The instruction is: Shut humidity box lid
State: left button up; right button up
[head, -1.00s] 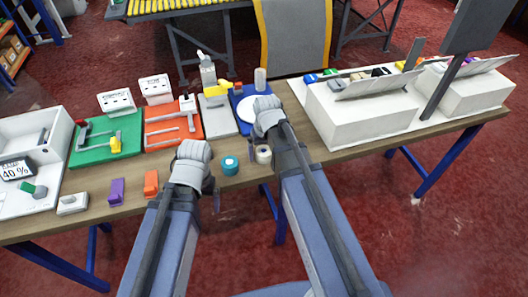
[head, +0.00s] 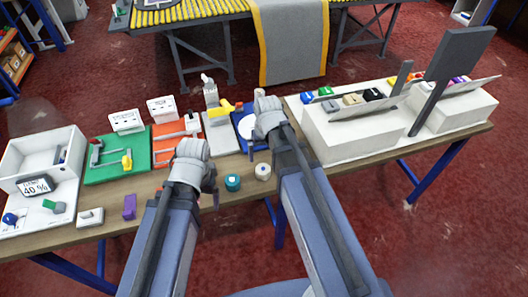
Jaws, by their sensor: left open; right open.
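The humidity box (head: 14,165) is a white box at the far left of the table, with a small display reading 40 % at its front. Its inside is in view, with a small item in it, so it stands open. I cannot make out for certain which panel is its lid. My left gripper (head: 210,192) is open, over the table's middle, well to the right of the box. My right gripper (head: 256,142) is open near the blue tray, further right. Both grippers' fingers are mostly hidden by their own wrists. Neither holds anything that I can see.
A white board (head: 65,222) with blue and green pieces lies before the box. A white block (head: 90,217) and purple block (head: 129,206) stand near the front edge. Green (head: 103,174) and orange (head: 160,158) trays, a teal roll (head: 232,182) and a white roll (head: 263,172) lie rightward.

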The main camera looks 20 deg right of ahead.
aim_at(6, 102)
jog(key=u, duration=1.35)
